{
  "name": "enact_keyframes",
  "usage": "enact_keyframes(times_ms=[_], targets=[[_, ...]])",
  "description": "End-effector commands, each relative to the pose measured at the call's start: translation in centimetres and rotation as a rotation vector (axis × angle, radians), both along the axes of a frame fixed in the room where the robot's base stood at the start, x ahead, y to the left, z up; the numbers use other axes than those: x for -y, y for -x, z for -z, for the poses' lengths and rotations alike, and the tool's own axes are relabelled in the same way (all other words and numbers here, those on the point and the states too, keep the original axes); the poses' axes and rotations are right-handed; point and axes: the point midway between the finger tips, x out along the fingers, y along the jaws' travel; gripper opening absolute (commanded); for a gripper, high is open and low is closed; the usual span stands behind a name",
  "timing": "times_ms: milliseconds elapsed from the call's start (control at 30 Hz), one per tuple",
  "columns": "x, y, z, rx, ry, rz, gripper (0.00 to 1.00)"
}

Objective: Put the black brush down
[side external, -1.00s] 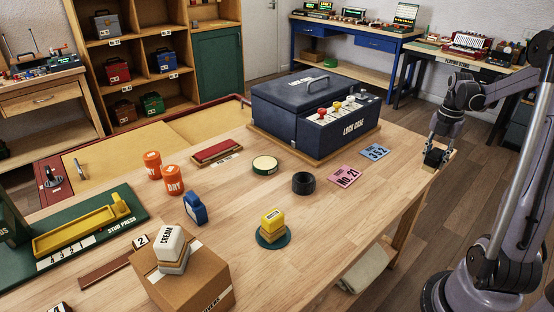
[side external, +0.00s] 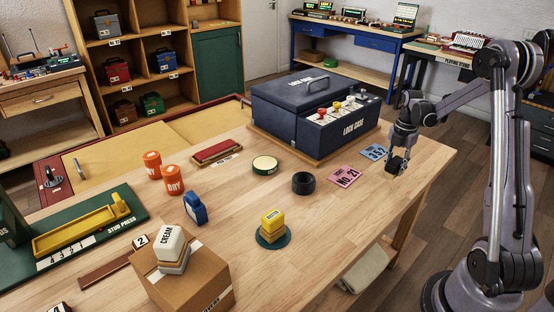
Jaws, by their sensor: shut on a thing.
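My gripper (side external: 399,157) is over the right part of the wooden table, just right of the blue card (side external: 375,152). It is shut on the black brush (side external: 397,167), a small dark block mostly hidden by the fingers. The brush is at or close above the tabletop; I cannot tell whether it touches.
The dark blue lock case (side external: 300,120) stands behind and left of my gripper. A pink card (side external: 343,177) and a black ring (side external: 303,183) lie to the left. A yellow block (side external: 272,220) sits on a green disc. The table's front right is clear.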

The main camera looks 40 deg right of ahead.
Motion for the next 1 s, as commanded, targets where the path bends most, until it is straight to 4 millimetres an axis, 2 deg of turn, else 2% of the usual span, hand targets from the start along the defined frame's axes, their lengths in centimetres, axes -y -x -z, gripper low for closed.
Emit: enact_keyframes(times_ms=[100, 233, 667, 700, 767, 1000], targets=[[0.0, 0.0, 1.8, 0.0, 0.0, 0.0, 0.02], [0.0, 0.0, 3.0, 0.0, 0.0, 0.0, 0.02], [0.0, 0.0, 3.6, 0.0, 0.0, 0.0, 0.02], [0.0, 0.0, 3.6, 0.0, 0.0, 0.0, 0.4], [0.0, 0.1, 3.6, 0.0, 0.0, 0.0, 0.57], [0.0, 0.1, 3.6, 0.0, 0.0, 0.0, 0.57]])
